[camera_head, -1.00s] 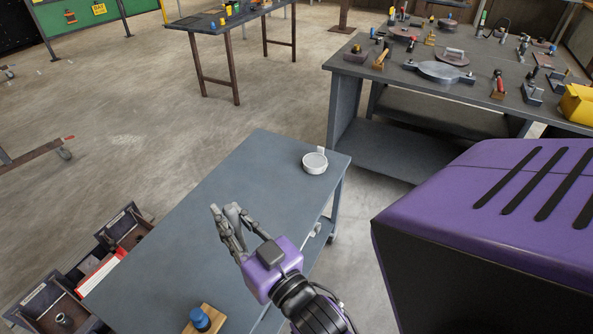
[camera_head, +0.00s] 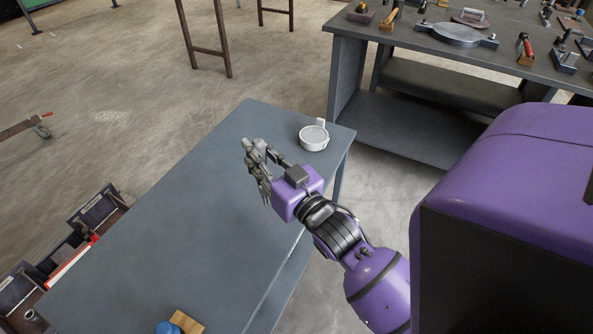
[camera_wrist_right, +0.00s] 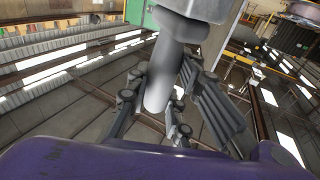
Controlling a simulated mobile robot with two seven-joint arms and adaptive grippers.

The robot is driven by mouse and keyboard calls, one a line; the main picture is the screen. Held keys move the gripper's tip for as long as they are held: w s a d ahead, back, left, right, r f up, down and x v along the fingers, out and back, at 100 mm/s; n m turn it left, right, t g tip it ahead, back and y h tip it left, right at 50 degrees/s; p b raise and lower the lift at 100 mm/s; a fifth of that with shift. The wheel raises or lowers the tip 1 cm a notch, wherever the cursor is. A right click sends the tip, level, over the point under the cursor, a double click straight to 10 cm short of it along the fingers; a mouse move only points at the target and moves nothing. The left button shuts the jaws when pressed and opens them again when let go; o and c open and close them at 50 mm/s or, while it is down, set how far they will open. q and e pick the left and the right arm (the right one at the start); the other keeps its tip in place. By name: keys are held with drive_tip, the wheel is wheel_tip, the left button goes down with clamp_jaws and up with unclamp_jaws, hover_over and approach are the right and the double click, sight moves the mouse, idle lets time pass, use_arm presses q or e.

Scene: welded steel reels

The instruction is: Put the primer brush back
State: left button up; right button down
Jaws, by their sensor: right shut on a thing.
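My right gripper (camera_head: 257,168) is above the grey table (camera_head: 185,210), left of a round white pot (camera_head: 313,138). It is shut on a grey thing with a smooth round handle, which I take to be the primer brush (camera_wrist_right: 163,75). In the right wrist view the handle runs between the fingers and widens into a pale block at the top edge. In the head view the fingers largely hide it. The white pot stands upright near the table's far right corner, with a small tab at its rim. My left gripper is not in view.
A wooden block with a blue knob (camera_head: 186,322) lies at the table's near edge. Dark bins (camera_head: 97,211) stand along its left side. A workbench (camera_head: 345,28) with several tools is at the back right. The table's middle is clear.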

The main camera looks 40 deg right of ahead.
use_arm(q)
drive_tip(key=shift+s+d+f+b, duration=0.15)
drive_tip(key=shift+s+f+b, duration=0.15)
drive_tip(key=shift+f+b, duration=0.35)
use_arm(e)
drive_tip(key=w+d+f, duration=0.6)
drive_tip(key=d+f, duration=0.4)
drive_tip(key=f, duration=0.2)
drive_tip(key=shift+w, duration=0.35)
drive_tip(key=shift+d, duration=0.1)
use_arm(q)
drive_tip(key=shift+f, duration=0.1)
use_arm(e)
drive_tip(key=shift+f, duration=0.15)
